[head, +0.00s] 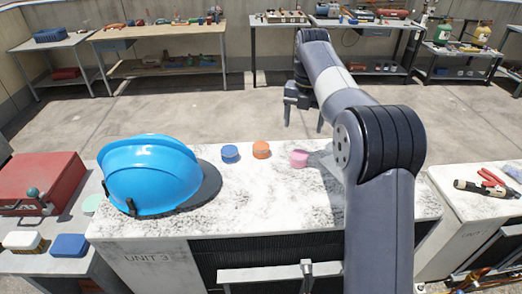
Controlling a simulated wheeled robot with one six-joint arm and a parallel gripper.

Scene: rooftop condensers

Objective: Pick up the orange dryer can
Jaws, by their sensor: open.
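The orange dryer can (261,149) is a short round can. It stands on the white speckled top of the unit marked UNIT 3 (270,185), near its far edge. A similar blue can (230,154) stands just to its left, and a pink can (299,158) to its right. My gripper (304,124) is open with its fingers pointing down. In the picture it appears above and to the right of the orange can, clear of it. Nothing shows between the fingers.
A red toolbox (42,182) is on a lower surface at left. Pliers (492,178) lie on another unit at right. The top in front of the cans is clear.

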